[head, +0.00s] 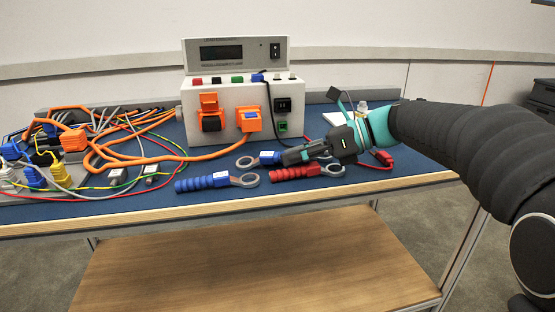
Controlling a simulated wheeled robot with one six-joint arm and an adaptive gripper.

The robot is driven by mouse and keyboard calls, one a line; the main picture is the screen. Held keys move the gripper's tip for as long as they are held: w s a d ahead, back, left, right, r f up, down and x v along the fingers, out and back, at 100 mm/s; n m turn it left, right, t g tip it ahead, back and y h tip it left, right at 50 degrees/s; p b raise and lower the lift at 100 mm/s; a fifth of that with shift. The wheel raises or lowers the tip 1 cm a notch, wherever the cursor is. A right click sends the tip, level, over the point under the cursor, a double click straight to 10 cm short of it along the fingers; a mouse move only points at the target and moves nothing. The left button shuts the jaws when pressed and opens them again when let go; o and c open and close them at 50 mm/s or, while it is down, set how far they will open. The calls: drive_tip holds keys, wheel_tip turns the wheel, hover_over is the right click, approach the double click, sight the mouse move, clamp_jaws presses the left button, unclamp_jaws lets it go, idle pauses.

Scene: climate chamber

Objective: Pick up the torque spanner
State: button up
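Three ring-ended spanners lie on the blue bench mat, and I cannot tell by looks which is the torque spanner. One blue-handled spanner (203,183) lies at the front, its ring to the right. A red-handled spanner (293,173) lies right of it, ring also to the right. A second blue-handled spanner (268,157) lies behind them, ring to the left. My gripper (287,157) reaches in from the right, its dark fingertips at this spanner's handle, covering the handle's right part. Whether the fingers are closed around it is hidden.
A white test box (228,120) with an orange plug stands behind the spanners. Orange, grey and yellow cables with connectors (75,140) crowd the bench's left. A red connector (384,158) with a lead lies right of my gripper. The bench's wooden front edge (200,212) is close.

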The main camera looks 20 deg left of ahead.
clamp_jaws()
drive_tip(key=shift+r, duration=0.1)
drive_tip(key=shift+r, duration=0.5)
wheel_tip(320, 180, up, 3)
drive_tip(key=shift+f+p, duration=0.1)
drive_tip(key=shift+p, duration=0.35)
drive_tip(key=s+d+r+p, duration=0.2)
drive_tip(key=s+d+r, duration=0.1)
drive_tip(key=d+r, duration=0.8)
drive_tip(key=shift+s+r+p, duration=0.3)
drive_tip(key=shift+r, duration=0.2)
